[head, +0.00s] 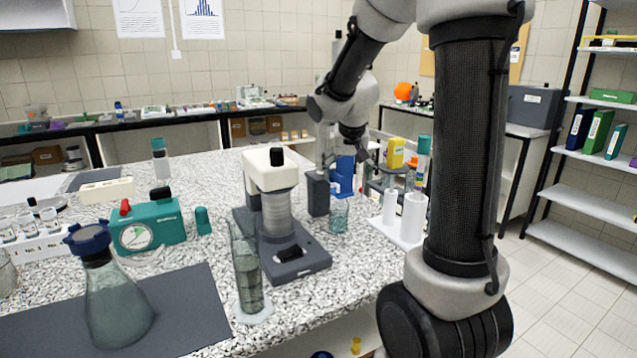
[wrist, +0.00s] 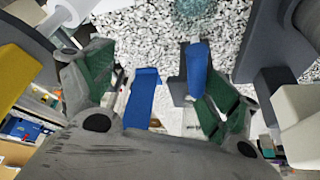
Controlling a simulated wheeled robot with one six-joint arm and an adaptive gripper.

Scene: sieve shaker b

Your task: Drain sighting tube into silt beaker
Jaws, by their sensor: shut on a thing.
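My gripper (wrist: 150,82) points down over the bench, its fingers with green links spread apart. In the head view a stepped blue piece (head: 343,176) shows just below my wrist. A small clear beaker (head: 338,216) with greenish contents stands in front of it, and its speckled top shows in the wrist view (wrist: 200,8). A tall clear cylinder (head: 247,270) with murky liquid stands upright near the front edge. I cannot tell which vessel is the sighting tube.
A cream-topped shaker (head: 270,170) on a grey base stands left of the beaker. A dark grey box (head: 317,192) stands close beside my gripper. White cylinders (head: 413,217), a teal gauge box (head: 146,225) and a capped flask (head: 115,305) are around.

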